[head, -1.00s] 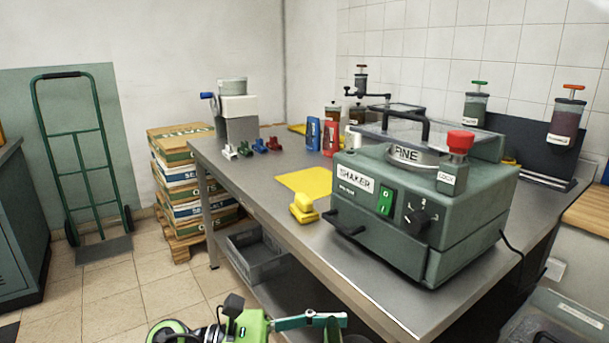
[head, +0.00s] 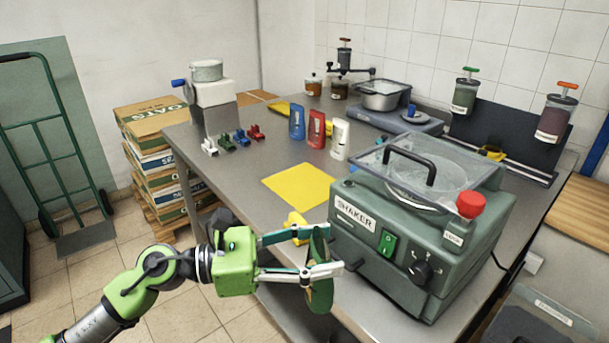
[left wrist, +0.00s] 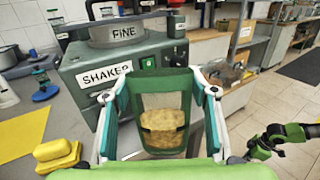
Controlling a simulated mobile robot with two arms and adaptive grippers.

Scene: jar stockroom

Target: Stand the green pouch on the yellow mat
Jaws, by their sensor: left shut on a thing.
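My left gripper (head: 318,252) is shut on the green pouch (head: 321,285), which it holds upright in front of the bench's front edge, left of the shaker. In the left wrist view the pouch (left wrist: 162,112) sits between the two fingers, and its clear window shows tan contents. The flat, empty yellow mat (head: 299,185) lies on the bench beyond the gripper; part of it shows at the left of the wrist view (left wrist: 22,130). Part of my other arm shows at the right of the wrist view, but no fingers can be made out.
The green shaker (head: 425,235) stands right of the mat. A yellow block-like object (head: 297,222) lies near the bench's front edge, partly behind my gripper. Blue (head: 297,122), red (head: 316,128) and white (head: 340,139) containers stand behind the mat.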

